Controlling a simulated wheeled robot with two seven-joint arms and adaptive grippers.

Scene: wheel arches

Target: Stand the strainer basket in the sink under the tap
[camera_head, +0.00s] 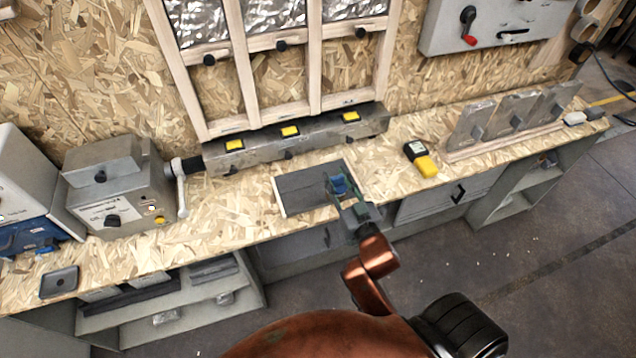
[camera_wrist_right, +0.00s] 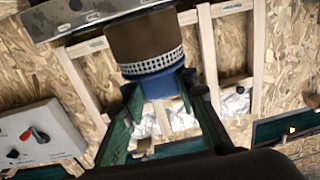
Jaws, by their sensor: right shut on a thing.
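The strainer basket (camera_wrist_right: 152,58) looks blue at the gripped end, with a pale perforated band and a brown part beyond it. My right gripper (camera_wrist_right: 160,88) is shut on its blue end, a green finger on each side. In the head view the blue of the basket (camera_head: 340,185) shows at the tip of my right gripper (camera_head: 348,198), over the right part of the sink (camera_head: 298,192). The sink is a dark rectangular recess with a pale rim. I cannot tell the basket's height above its bottom. I cannot make out a tap. My left gripper is not in view.
A grey machine with a lever (camera_head: 112,195) stands left on the bench. A metal bar with yellow labels (camera_head: 300,140) runs behind the sink. A yellow and black device (camera_head: 420,160) lies right of it, before grey plates on a rack (camera_head: 505,138). A small grey tray (camera_head: 60,282) is front left.

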